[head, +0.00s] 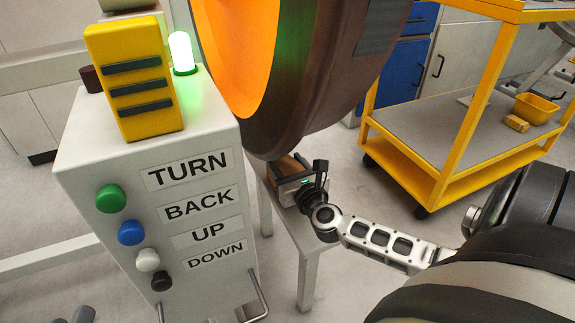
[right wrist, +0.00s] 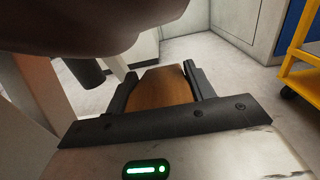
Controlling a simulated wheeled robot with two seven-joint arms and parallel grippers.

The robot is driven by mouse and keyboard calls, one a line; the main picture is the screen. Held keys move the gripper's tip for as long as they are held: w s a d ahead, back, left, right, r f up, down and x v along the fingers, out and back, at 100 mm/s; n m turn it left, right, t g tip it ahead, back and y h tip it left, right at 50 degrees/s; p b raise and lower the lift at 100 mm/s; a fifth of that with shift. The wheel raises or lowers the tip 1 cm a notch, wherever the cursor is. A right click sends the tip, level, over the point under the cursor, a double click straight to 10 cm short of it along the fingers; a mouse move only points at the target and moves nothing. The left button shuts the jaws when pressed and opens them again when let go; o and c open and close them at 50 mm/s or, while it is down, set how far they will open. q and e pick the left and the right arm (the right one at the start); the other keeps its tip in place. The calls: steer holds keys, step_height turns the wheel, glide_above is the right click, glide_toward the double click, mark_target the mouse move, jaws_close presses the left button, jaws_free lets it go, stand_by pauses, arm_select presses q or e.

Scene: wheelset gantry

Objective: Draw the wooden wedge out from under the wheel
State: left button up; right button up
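The wooden wedge (head: 281,166) is a small brown block below the large wheel (head: 300,75), which has a dark brown rim and a glowing orange face. In the right wrist view the wedge (right wrist: 161,88) lies between the two dark fingers, which sit against its sides. My right gripper (head: 287,172) reaches in from the right at the wheel's lower edge and appears shut on the wedge. The wheel's underside (right wrist: 90,25) hangs close above; contact with the wedge cannot be made out. Dark parts of my left gripper (head: 75,315) show at the bottom left edge, mostly cut off.
A white control box (head: 155,195) with coloured buttons, a yellow block and a lit green lamp (head: 182,52) stands left of the wheel. A light grey stand (head: 303,262) is under my right gripper. A yellow cart (head: 440,190) stands at the right, with open floor between.

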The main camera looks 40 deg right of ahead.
steer(key=c, duration=0.7)
steer(key=shift+p+v, duration=0.4)
steer(key=shift+v, duration=3.35)
steer(key=shift+c, duration=0.2)
steer(key=shift+r+v, duration=0.15)
steer(key=shift+v, duration=1.2)
steer(key=shift+r+v, duration=0.15)
steer(key=shift+v, duration=1.2)
steer(key=s+a+r+p, duration=0.1)
steer(key=s+r+p, duration=0.1)
steer(key=s+r, duration=0.2)
steer(key=shift+v, duration=1)
steer(key=shift+w, duration=0.1)
